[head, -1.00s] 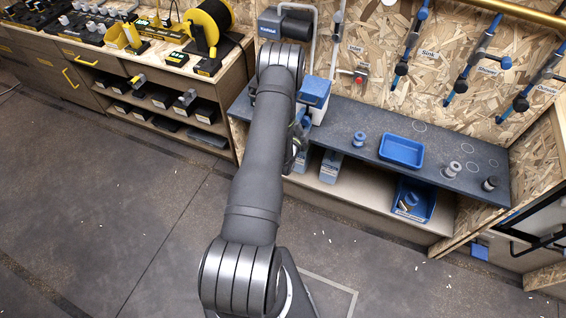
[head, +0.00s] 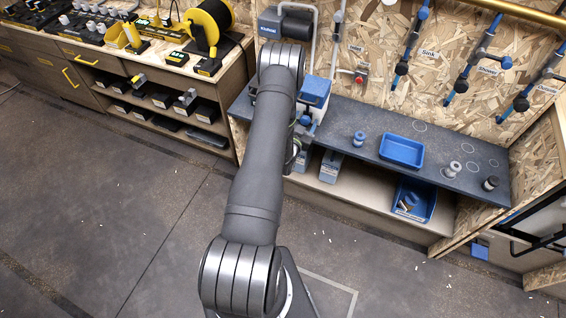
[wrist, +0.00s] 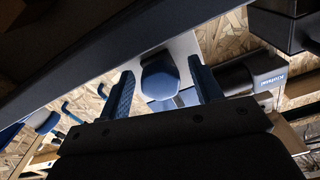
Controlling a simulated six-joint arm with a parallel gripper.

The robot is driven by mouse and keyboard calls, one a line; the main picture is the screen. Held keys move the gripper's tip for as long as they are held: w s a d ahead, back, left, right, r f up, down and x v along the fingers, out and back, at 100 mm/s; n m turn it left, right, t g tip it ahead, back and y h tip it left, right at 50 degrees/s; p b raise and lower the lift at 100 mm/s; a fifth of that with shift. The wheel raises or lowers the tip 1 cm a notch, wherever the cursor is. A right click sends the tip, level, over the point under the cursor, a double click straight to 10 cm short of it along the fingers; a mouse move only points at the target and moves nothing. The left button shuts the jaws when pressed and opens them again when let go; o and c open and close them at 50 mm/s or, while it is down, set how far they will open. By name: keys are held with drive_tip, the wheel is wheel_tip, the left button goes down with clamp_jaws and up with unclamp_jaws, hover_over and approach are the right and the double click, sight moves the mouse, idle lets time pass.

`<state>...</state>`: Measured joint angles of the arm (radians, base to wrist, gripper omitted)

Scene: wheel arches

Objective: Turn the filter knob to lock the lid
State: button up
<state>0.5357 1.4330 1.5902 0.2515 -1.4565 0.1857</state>
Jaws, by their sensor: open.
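The blue filter knob (wrist: 160,80) shows in the wrist view in front of a pale housing (wrist: 184,48). My gripper (wrist: 161,69) is open, with one blue finger on each side of the knob. Gaps show between the knob and both fingers. I cannot tell how deep the knob sits between them. In the head view a blue-topped filter unit (head: 316,91) stands on the bench beside my arm. My gripper (head: 305,127) is just below and in front of it, partly hidden by my arm. The knob and the lid's edge cannot be made out there.
The dark bench top (head: 345,115) holds a blue spool (head: 359,138), a blue tray (head: 401,151) and grey fittings (head: 453,169). Blue-handled pipes (head: 462,84) hang on the wall to the right. A blue bin (head: 414,201) sits on the shelf below. The floor in front is mostly clear.

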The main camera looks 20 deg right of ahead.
drive_tip(key=s+a+n, duration=0.2)
drive_tip(key=s+a, duration=1.2)
drive_tip(key=shift+s+a+r, duration=0.2)
drive_tip(key=shift+s+a, duration=0.1)
drive_tip(key=shift+s, duration=0.05)
drive_tip(key=w+d+m, duration=0.1)
drive_tip(key=w+d, duration=0.6)
drive_tip(key=w+d+m, duration=0.1)
drive_tip(key=w+d, duration=0.6)
drive_tip(key=shift+w+d+f, duration=0.2)
drive_tip(key=shift+w+d, duration=0.1)
drive_tip(key=shift+w, duration=0.05)
